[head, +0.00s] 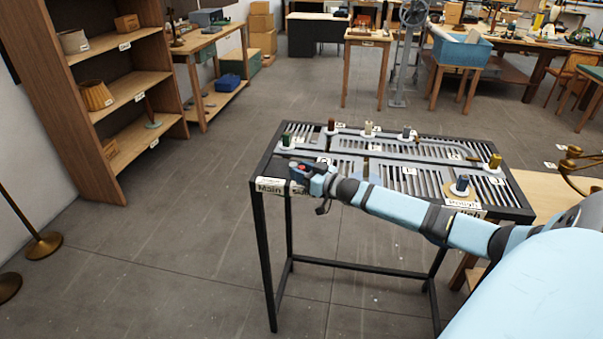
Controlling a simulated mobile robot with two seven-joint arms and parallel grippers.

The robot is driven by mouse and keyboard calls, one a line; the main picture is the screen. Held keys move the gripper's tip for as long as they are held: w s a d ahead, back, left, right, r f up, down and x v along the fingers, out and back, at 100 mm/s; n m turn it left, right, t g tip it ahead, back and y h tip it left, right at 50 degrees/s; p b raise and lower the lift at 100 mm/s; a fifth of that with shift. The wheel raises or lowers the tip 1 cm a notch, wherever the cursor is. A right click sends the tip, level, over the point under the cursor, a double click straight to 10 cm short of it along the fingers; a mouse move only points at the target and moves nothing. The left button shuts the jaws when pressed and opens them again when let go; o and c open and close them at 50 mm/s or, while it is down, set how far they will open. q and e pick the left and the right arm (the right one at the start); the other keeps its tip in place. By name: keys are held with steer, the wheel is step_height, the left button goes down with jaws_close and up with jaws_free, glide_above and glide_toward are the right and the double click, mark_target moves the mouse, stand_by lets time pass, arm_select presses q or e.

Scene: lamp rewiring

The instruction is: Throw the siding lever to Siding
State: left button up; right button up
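The black slatted table (345,174) carries a track layout with several small coloured pegs on round bases. At its front left corner is a plate reading "Main" (269,186); a second label beside it is mostly covered by my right gripper. My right gripper (309,177) is at this corner, reaching in from the right, low over the table edge. A small red part (301,168) shows right at the gripper, possibly the lever's knob. The lever's position, and whether the fingers touch it or are closed, cannot be made out. My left gripper is not in view.
A plate reading "Polish" (465,205) is at the table's front right, near a dark blue peg (462,184). A wooden shelf (110,100) stands at left. A blue bin (461,50) sits on a stool behind.

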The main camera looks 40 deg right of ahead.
steer(key=shift+o, duration=0.9)
steer(key=shift+f, duration=0.1)
steer(key=shift+s, duration=0.1)
steer(key=shift+s+f, duration=0.1)
steer(key=shift+s, duration=0.2)
steer(key=b+v, duration=0.1)
steer(key=v, duration=1.2)
steer(key=shift+d, duration=0.15)
